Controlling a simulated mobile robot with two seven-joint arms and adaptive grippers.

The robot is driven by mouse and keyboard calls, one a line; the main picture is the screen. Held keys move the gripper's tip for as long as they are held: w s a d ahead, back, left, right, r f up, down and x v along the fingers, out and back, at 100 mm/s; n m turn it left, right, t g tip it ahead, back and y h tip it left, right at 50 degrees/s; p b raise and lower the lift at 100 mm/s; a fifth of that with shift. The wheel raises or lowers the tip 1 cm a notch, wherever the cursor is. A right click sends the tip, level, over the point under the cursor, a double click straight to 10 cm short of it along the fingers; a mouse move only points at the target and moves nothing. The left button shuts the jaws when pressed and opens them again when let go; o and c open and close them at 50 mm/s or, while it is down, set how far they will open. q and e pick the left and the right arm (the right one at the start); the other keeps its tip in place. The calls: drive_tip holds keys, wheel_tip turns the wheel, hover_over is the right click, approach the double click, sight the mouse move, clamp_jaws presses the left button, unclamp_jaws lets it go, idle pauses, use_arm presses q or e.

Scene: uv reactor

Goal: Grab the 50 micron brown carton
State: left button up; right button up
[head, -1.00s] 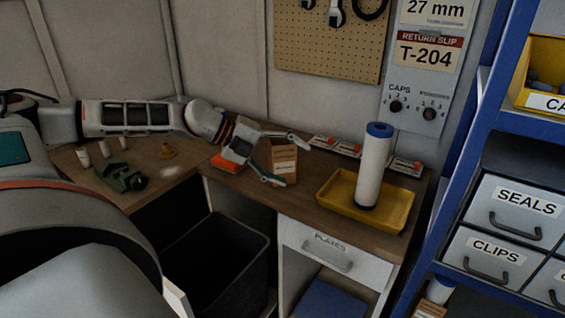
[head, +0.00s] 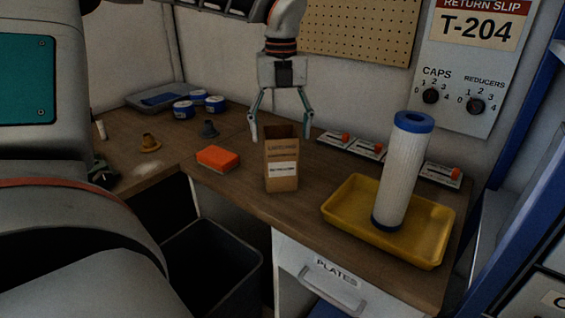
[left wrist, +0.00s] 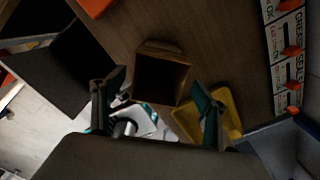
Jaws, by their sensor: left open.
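A brown carton (head: 282,162) with an open top and a white label stands upright on the wooden bench in the head view. The print on it is too small to read. My left gripper (head: 281,137) points down over it, open, with its fingers spread to either side of the carton's top. In the left wrist view the carton's open top (left wrist: 160,78) lies ahead of the open left gripper (left wrist: 157,100), with a dark inside. I cannot tell whether a finger touches it. My right gripper is not in view.
A yellow tray (head: 430,250) with a white blue-capped cylinder (head: 398,170) stands right of the carton. An orange block (head: 218,158) lies left of it. Small switch boxes (head: 365,149) line the wall behind. A dark bin (head: 215,262) stands below the bench.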

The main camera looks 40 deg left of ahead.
sight(280, 153)
use_arm(q)
wheel_tip(280, 153, down, 6)
drive_tip(key=shift+a+f, duration=0.1)
drive_tip(key=shift+f, duration=0.05)
drive_tip(key=shift+s, duration=0.1)
drive_tip(key=c, duration=1.1)
